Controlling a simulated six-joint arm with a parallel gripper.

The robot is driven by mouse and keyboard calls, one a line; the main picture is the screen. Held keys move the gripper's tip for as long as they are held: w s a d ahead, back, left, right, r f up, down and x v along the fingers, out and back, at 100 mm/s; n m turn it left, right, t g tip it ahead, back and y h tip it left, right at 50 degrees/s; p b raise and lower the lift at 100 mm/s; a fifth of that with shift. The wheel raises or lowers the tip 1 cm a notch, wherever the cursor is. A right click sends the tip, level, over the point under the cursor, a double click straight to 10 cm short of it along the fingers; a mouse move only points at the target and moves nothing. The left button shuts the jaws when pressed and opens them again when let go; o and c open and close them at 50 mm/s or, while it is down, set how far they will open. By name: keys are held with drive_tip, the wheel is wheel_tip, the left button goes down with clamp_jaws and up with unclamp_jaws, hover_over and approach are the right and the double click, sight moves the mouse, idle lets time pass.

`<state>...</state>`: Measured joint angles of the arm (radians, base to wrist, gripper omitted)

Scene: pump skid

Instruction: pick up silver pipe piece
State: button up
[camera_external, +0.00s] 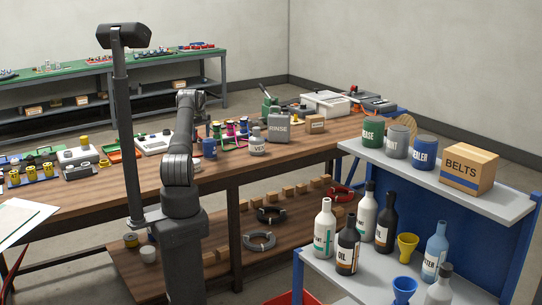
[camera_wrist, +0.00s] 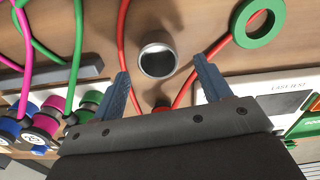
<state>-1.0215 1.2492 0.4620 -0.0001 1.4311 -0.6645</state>
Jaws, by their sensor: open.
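The silver pipe piece (camera_wrist: 157,58) shows in the wrist view as a short, hollow metal cylinder with a dark opening, on the wooden bench top. My gripper (camera_wrist: 161,68) is open, with its two blue-grey fingers spread in the lower middle of the wrist view. The pipe piece appears just beyond the fingertips, between their lines, with nothing held. I cannot tell the height of the fingers above it. In the external view my arm hides the gripper, and I cannot make out the pipe piece.
A red cable (camera_wrist: 123,30) loops on both sides of the pipe piece. A green ring (camera_wrist: 258,22) lies at upper right. Colored round connectors (camera_wrist: 47,120) with cables crowd the left. A white labelled box (camera_wrist: 275,88) is at right. A grey RINSE container (camera_external: 279,127) stands on the bench.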

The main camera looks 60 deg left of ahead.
drive_tip(key=shift+w+d+f, duration=0.1)
drive_tip(key=shift+d+f, duration=0.05)
drive_tip(key=shift+f, duration=2.5)
drive_tip(key=c, duration=1.1)
drive_tip(key=shift+r, duration=0.15)
